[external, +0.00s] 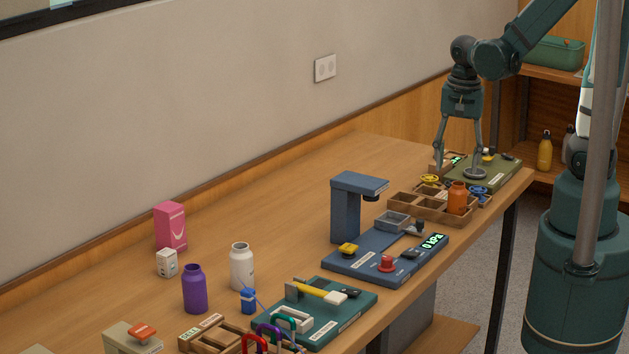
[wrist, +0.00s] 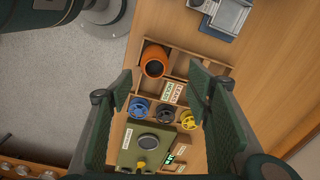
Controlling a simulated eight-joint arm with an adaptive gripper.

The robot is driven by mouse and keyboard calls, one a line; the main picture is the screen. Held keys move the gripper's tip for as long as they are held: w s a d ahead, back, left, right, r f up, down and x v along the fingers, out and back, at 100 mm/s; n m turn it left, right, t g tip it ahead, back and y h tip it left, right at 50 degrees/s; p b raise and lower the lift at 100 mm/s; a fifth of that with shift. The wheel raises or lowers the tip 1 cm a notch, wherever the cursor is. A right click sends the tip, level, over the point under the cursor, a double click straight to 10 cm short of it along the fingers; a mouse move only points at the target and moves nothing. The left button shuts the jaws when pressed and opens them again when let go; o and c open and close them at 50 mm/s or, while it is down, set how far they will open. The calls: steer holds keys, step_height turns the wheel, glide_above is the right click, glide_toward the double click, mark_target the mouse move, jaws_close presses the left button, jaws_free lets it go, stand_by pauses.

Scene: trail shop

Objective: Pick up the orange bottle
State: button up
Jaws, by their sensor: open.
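The orange bottle (external: 457,198) stands upright in a compartment at the right end of the wooden tray (external: 407,207). In the wrist view I look down on the orange bottle (wrist: 154,60), with its dark round top facing me, beyond my fingertips. My gripper (external: 458,165) is open and empty, pointing down behind the bottle in the external view, over the area of the tray and olive board. In the wrist view its fingers (wrist: 160,92) are spread on both sides, and the bottle is not between them.
An olive board (external: 490,172) lies behind the tray, and a blue press station (external: 350,205) stands to the left. A purple bottle (external: 194,290) and white bottle (external: 241,267) stand farther along the table.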

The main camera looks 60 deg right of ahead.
mark_target(458, 183)
steer(key=shift+s+d+f+m, duration=0.15)
steer(key=shift+f+m, duration=0.15)
steer(key=shift+f, duration=0.15)
steer(key=shift+s+d+f+m, duration=0.1)
steer(key=shift+f+m, duration=0.2)
steer(key=shift+f, duration=0.15)
steer(key=shift+f, duration=0.1)
steer(key=shift+f+b, duration=0.4)
steer(key=shift+f, duration=0.75)
steer(key=shift+f, duration=0.1)
steer(key=shift+a+f+b, duration=0.1)
steer(key=shift+f+b, duration=0.45)
steer(key=shift+f, duration=1.95)
steer(key=c, duration=1)
